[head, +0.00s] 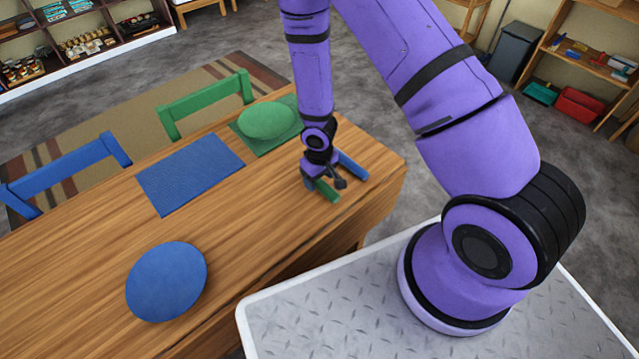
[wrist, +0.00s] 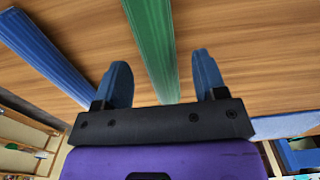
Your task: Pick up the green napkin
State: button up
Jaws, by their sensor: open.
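The green napkin (head: 328,191) is a long narrow strip on the wooden table near its right end. It also shows in the wrist view as a green strip (wrist: 150,40) running between my two fingers. My gripper (head: 325,181) is open and points down over the green napkin. In the wrist view my gripper (wrist: 161,75) has one blue finger on each side of the strip, with gaps on both sides. The strip's lower end is hidden by the gripper body.
A blue strip (head: 352,166) lies beside the green one, also left in the wrist view (wrist: 45,52). The table (head: 70,265) holds a blue mat (head: 190,173), a blue plate (head: 166,282), and a green plate (head: 266,120) on a green mat (head: 248,142). Chairs stand behind.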

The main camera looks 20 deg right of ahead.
jog(key=shift+f, duration=0.7)
grip_shut()
jog(key=c, duration=1.2)
grip_release()
jog(key=shift+o, duration=0.2)
jog(key=shift+r, duration=0.15)
